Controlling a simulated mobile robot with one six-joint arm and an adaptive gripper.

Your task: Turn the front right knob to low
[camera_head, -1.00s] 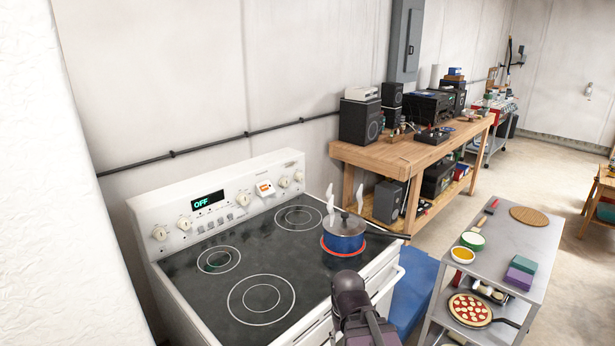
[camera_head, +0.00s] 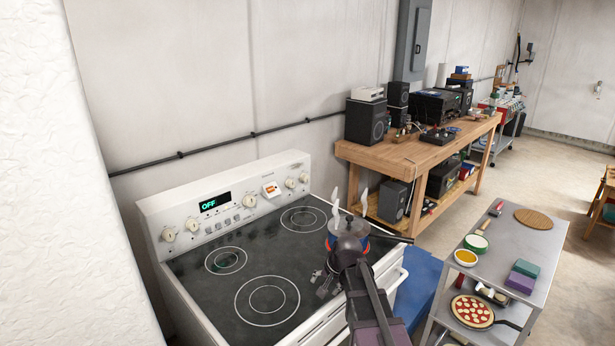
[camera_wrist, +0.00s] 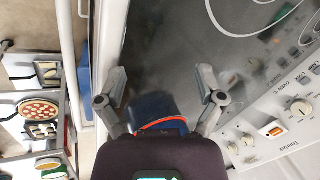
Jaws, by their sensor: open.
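The white stove's back panel (camera_head: 235,205) carries several round white knobs. Two knobs are at its left end, one (camera_head: 250,201) is near the middle, and two (camera_head: 290,183) (camera_head: 304,179) are at its right end. The wrist view shows the middle knob (camera_wrist: 301,108) and the right pair (camera_wrist: 248,139) (camera_wrist: 232,148). I cannot read their settings. My gripper (camera_head: 326,284) is open and empty over the black cooktop (camera_head: 205,265), apart from the knobs. It also shows in the wrist view (camera_wrist: 164,88). The blue pot (camera_wrist: 155,108) is partly hidden behind my wrist.
A red glowing ring (camera_wrist: 163,122) shows by the pot. The panel display (camera_head: 209,204) reads OFF, beside an orange-lit switch (camera_head: 271,190). A metal cart (camera_head: 512,250) with food stands at the right. A wooden bench (camera_head: 415,155) stands behind. The left cooktop is clear.

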